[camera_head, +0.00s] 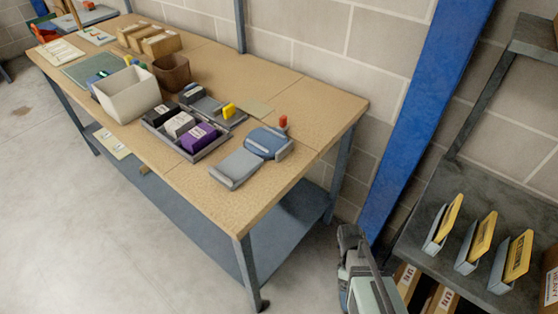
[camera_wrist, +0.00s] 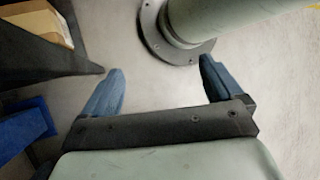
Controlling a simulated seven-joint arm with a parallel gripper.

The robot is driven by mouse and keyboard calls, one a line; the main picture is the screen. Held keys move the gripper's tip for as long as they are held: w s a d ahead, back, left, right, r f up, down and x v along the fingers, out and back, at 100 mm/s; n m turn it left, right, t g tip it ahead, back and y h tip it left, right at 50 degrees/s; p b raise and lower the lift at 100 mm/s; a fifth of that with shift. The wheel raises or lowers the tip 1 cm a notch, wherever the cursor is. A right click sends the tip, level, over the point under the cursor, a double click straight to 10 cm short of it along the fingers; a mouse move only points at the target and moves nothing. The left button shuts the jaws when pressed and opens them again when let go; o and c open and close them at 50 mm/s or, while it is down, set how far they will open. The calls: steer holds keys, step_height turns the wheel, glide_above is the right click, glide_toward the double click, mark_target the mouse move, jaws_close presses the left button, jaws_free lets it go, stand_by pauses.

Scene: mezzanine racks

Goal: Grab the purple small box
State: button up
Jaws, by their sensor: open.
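The purple small box (camera_head: 199,138) sits in a grey tray (camera_head: 218,147) on the wooden workbench in the head view. It has a white label on top. In the same tray, a white box (camera_head: 179,124) and a black box (camera_head: 161,114) stand beside it in a row. My gripper (camera_wrist: 158,82) shows in the wrist view with its two blue fingers apart and nothing between them. It points down toward the bare floor, away from the bench. The purple box is not in the wrist view.
On the bench (camera_head: 240,205), a grey-blue device (camera_head: 266,143), a white bin (camera_head: 127,95), a brown bin (camera_head: 172,72) and a yellow item (camera_head: 229,111) stand near the tray. A blue post (camera_head: 425,100) and a rack shelf (camera_head: 425,205) with yellow-fronted holders are at the right.

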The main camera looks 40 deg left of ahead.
steer(key=w+a+r+n+t+h, duration=0.1)
steer(key=w+a+r+n+t, duration=0.3)
steer(key=w+r, duration=0.65)
steer(key=w+a+r+n+t+h, duration=0.15)
steer(key=w+a+r, duration=0.5)
steer(key=r, duration=0.75)
steer(key=w+a+r+n+t+h, duration=0.2)
steer(key=w+a+r+n+t, duration=0.15)
steer(key=w+r, duration=0.7)
steer(key=s+a+r+g+y, duration=0.15)
steer(key=a+r+y, duration=0.3)
steer(key=a, duration=0.65)
step_height(320, 180, up, 10)
steer(key=n+g+y, duration=0.3)
steer(key=n+y, duration=0.3)
steer(key=n, duration=0.3)
glide_above(198, 133)
steer(key=w, duration=0.1)
steer(key=shift+m, duration=0.3)
step_height(198, 133, down, 8)
steer(key=shift+w+a+r, duration=0.1)
steer(key=shift+s+f, duration=0.2)
steer(key=shift+f, duration=0.7)
steer(key=shift+s+f, duration=0.2)
steer(key=shift+f, duration=0.75)
steer(key=shift+s+f, duration=0.2)
steer(key=shift+f, duration=0.7)
